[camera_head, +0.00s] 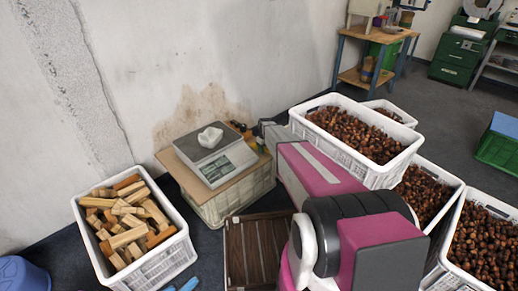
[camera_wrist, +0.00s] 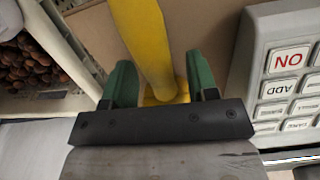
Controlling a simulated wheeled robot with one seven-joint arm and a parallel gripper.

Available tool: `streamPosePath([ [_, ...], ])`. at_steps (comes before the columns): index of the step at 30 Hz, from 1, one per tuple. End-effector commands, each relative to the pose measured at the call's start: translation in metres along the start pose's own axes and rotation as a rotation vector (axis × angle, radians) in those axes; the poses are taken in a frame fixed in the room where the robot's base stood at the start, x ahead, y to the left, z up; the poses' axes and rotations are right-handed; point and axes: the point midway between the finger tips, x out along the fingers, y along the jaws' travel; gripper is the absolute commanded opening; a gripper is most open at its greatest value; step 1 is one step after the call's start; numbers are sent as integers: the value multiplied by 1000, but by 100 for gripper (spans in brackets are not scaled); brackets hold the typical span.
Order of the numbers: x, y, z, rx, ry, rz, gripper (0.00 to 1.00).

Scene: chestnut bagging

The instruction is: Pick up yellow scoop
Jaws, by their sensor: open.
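The yellow scoop (camera_wrist: 150,40) shows in the wrist view as a long yellow handle running down from the top edge, with a wider yellow part low between my fingers. My gripper (camera_wrist: 160,72) has its two green fingers apart, one on each side of the yellow handle, with a gap visible on the left and a narrower one on the right. I cannot tell whether either finger touches it. In the head view, my arm reaches to the right side of the scale and hides most of that spot; the scoop cannot be made out there.
The scale (camera_head: 212,155) with a white item on its plate stands on a board over a crate, close to my gripper; its keypad (camera_wrist: 290,85) is at right. Chestnut crates (camera_head: 325,138) stand right, a crate of wood blocks (camera_head: 170,250) left. The wall is behind.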

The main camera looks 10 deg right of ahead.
Motion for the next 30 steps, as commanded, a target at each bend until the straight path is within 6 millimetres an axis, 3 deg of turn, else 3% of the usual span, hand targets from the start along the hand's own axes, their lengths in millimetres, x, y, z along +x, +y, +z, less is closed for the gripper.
streamPosePath([
  [3, 14, 1, -1, 0, 1, 0, 53],
  [10, 15, 0, 0, 0, 1, 0, 53],
  [11, 15, 0, 0, 0, 1, 0, 47],
  [15, 15, 0, 0, 0, 1, 0, 1],
  [25, 14, 0, 0, 0, 1, 0, 0],
  [30, 3, 0, 0, 0, 2, 1, 0],
])
